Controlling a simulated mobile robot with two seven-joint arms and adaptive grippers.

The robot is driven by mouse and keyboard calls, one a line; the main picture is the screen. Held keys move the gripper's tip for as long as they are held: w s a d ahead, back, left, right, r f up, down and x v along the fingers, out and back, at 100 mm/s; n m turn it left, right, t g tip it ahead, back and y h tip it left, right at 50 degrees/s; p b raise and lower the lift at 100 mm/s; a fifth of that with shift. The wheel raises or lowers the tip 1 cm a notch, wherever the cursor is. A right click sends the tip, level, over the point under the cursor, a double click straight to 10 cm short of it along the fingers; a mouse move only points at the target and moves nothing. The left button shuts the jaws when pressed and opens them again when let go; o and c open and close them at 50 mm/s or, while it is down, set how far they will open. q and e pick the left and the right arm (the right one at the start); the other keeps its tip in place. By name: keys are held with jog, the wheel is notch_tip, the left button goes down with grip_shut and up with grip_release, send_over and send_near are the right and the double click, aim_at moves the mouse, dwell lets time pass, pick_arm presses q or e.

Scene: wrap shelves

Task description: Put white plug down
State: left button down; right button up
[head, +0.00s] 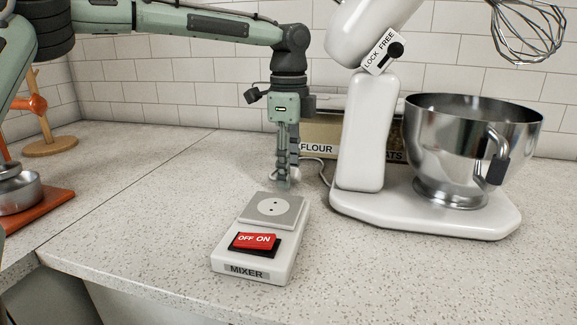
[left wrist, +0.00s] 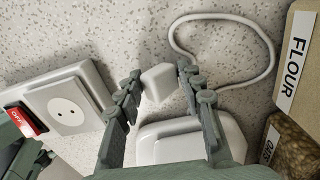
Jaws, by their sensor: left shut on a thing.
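My left gripper (head: 287,170) points down over the counter just behind the white MIXER socket box (head: 226,262). In the left wrist view the white plug (left wrist: 160,83) sits between the fingertips, and the gripper is shut on it. In the head view the fingers hide the plug. Its white cord (left wrist: 228,17) loops over the counter towards the mixer. The box's round two-hole socket (head: 272,207) is empty, and it also shows in the left wrist view (left wrist: 64,108). A red OFF ON switch (head: 254,241) sits in front of the socket. My right gripper is not in view.
The white stand mixer (head: 365,150) with its steel bowl (head: 470,140) stands to the right, head tilted up. Behind it are containers, one labelled FLOUR (head: 318,148). An orange board with a metal pan (head: 18,195) is at far left. The counter left of the box is clear.

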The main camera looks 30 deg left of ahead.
pick_arm(q)
jog(key=shift+f, duration=0.35)
jog(key=c, duration=1)
grip_release()
jog(key=shift+o, duration=0.2)
notch_tip(320, 180, up, 13)
jog(key=shift+r, duration=0.15)
